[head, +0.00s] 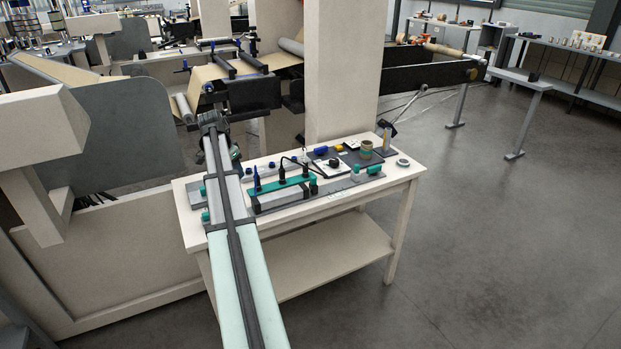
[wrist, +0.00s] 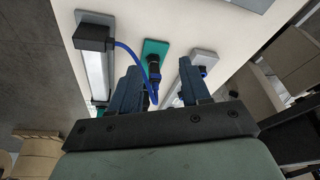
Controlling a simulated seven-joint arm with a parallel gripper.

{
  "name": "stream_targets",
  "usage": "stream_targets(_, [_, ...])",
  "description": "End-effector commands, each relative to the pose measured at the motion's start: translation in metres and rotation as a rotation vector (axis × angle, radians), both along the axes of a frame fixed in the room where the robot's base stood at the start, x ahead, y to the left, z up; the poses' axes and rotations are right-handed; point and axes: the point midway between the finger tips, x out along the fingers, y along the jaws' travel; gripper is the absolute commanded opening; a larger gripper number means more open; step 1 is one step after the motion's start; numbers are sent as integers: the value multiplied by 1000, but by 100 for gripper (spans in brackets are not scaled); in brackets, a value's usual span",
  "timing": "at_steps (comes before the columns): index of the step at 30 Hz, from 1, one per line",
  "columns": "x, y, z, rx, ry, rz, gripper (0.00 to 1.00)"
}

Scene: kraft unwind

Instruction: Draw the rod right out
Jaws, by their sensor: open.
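My gripper (wrist: 158,68) shows in the wrist view with its two dark blue fingers apart and nothing clearly held between them. It is above the pale bench (head: 340,207); in the head view my arm hides most of it. Beyond and between the fingers is a teal plate (wrist: 156,46) with a black fitting (wrist: 153,66). A blue cable (wrist: 132,56) runs past the left finger from a black block (wrist: 93,37). I cannot tell for certain which piece is the rod.
A teal strip (head: 284,186) with upright dark fittings stands behind the bar. Small parts, a green-brown roll (head: 366,149) and a white ring (head: 403,162) occupy the bench's right side. A pale column (head: 342,70) rises behind the bench. The floor (head: 480,240) to the right is clear.

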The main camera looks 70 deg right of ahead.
Motion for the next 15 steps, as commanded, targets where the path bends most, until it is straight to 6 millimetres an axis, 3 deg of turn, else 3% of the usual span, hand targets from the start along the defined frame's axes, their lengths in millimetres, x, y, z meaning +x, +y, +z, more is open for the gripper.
stream_targets(1, [-29, -16, 10, -12, 9, -62, 47])
stream_targets(6, [-113, -52, 38, -39, 45, -249, 47])
stream_targets(10, [-162, -68, 54, -56, 67, -358, 47])
stream_targets(15, [-198, -77, 67, -69, 82, -439, 47])
